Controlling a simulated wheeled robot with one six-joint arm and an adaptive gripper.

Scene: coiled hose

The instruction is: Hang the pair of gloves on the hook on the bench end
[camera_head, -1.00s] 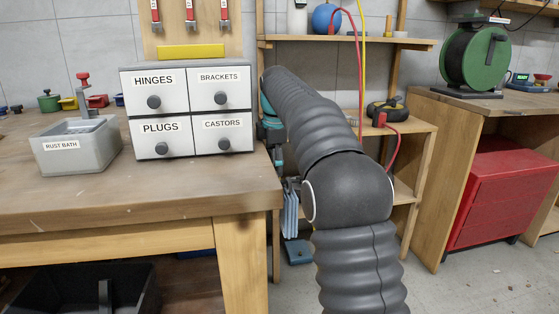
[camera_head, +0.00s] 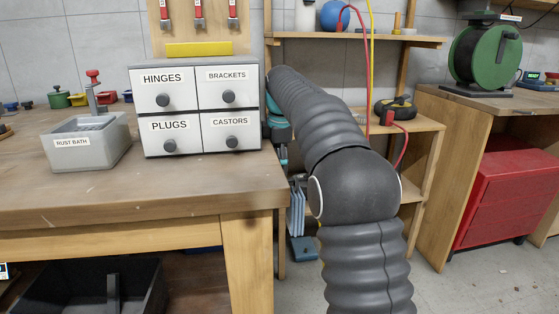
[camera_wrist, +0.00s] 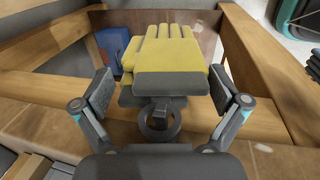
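The pair of gloves (camera_wrist: 170,50), yellow with grey cuffs (camera_wrist: 172,85), shows in the wrist view, fingers pointing away from me. A dark ring on a small block (camera_wrist: 160,122) is just below the cuffs; I cannot tell whether it is the hook or a part of the gloves. My gripper (camera_wrist: 165,92) is open, one finger on each side of the cuffs. A small gap shows at the left finger; contact at the right is unclear. In the head view my arm hides the gloves, and my gripper is mostly hidden beside the bench end (camera_head: 246,250).
The drawer cabinet (camera_head: 198,108) and the rust bath (camera_head: 88,140) stand on the bench top. Blue-grey hanging strips (camera_head: 297,212) are close to my arm. Shelves (camera_head: 365,40) stand behind it, with a red cabinet (camera_head: 508,190) to the right.

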